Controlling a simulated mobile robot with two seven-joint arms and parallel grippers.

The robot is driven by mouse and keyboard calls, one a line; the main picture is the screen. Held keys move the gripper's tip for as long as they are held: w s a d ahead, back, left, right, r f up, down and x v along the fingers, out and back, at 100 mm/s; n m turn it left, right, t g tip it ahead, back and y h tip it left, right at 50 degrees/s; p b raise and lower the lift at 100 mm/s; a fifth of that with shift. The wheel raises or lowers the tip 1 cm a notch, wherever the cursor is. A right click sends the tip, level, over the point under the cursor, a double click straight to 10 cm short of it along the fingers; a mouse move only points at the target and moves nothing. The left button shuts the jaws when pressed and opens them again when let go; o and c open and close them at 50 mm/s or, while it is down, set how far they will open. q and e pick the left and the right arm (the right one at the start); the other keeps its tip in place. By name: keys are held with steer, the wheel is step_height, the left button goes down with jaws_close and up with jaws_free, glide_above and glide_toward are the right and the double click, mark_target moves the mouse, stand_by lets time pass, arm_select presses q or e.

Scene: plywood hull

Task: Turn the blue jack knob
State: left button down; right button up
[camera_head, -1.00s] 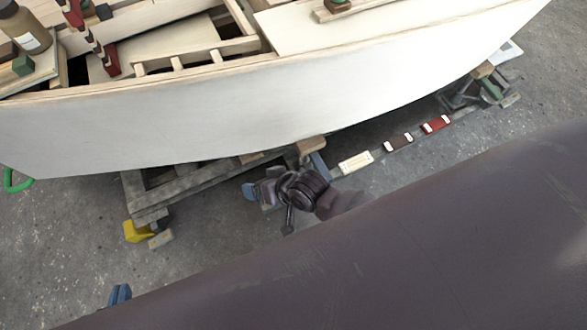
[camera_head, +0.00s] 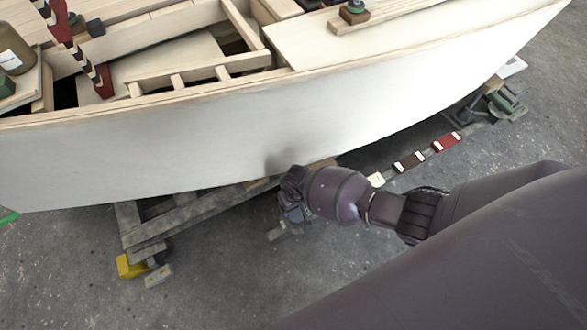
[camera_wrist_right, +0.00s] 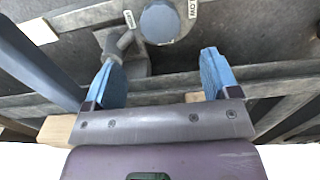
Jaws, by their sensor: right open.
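The blue jack knob (camera_wrist_right: 160,22) is a round blue-grey disc at the top middle of the right wrist view, with white labels beside it, one reading LOW. My right gripper (camera_wrist_right: 162,65) is open, its two blue fingers apart and nothing between them. The knob lies just beyond the fingertips, roughly centred between them; I see no contact. A grey lever-like bar (camera_wrist_right: 120,44) is close to the left finger. In the head view my right gripper (camera_head: 289,207) is below the white hull, mostly hidden by its wrist, and the knob cannot be made out. My left gripper is not in view.
The white hull (camera_head: 200,150) overhangs the work spot. A grey cradle frame (camera_head: 170,217) with a yellow block (camera_head: 131,265) stands to the left. The floor in front is mostly clear.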

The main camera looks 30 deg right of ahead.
mark_target(296, 214)
steer(key=f+b, duration=0.1)
steer(key=f, duration=0.1)
steer(key=f+b, duration=0.1)
steer(key=f, duration=0.2)
steer(key=f+b, duration=0.1)
steer(key=f, duration=0.1)
steer(key=shift+s+f, duration=0.2)
steer(key=shift+s, duration=0.15)
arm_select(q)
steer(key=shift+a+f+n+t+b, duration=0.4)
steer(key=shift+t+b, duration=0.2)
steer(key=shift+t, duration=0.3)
arm_select(e)
steer(key=shift+w+f, duration=0.25)
steer(key=shift+f, duration=0.4)
steer(key=c, duration=0.9)
